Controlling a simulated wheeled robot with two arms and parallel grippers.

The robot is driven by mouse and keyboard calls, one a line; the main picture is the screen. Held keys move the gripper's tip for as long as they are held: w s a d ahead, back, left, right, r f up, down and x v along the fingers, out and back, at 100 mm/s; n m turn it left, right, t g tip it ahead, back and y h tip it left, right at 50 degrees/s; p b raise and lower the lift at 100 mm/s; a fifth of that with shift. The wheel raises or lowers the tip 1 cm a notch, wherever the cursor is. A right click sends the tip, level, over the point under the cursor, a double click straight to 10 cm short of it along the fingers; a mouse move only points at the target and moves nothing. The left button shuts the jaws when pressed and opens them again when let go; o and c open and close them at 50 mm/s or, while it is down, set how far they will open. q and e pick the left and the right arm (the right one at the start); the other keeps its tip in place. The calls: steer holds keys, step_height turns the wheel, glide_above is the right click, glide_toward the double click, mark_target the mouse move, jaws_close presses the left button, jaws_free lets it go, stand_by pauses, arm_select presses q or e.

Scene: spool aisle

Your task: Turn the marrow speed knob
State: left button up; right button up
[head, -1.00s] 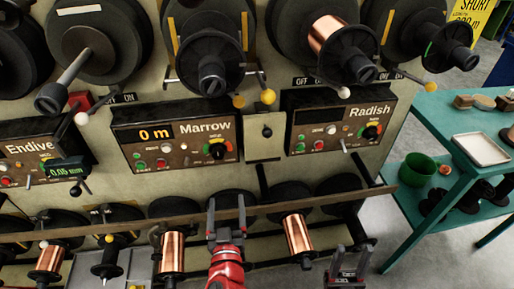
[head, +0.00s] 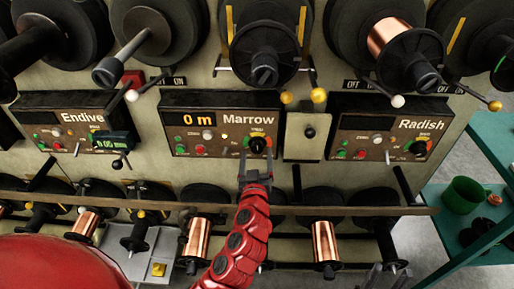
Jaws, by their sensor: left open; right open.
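The Marrow panel (head: 222,148) is at the centre of the head view, with an orange display reading 0 m. Its speed knob (head: 257,144) is black with a coloured scale, at the panel's right end. My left gripper (head: 257,158) is open, pointing up, with its fingertips at or just below the knob; I cannot tell whether they touch it. My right gripper (head: 378,272) is low at the bottom edge, empty and apart from the panels.
The Endive panel (head: 85,134) is to the left and the Radish panel (head: 405,148) to the right. A small lever plate (head: 308,150) stands right of the knob. Spools hang above; copper spools (head: 325,243) sit on a lower rack. A teal table (head: 465,250) is at right.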

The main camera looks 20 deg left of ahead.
mark_target(257, 150)
arm_select(q)
steer(key=shift+x, duration=1.5)
jaws_close()
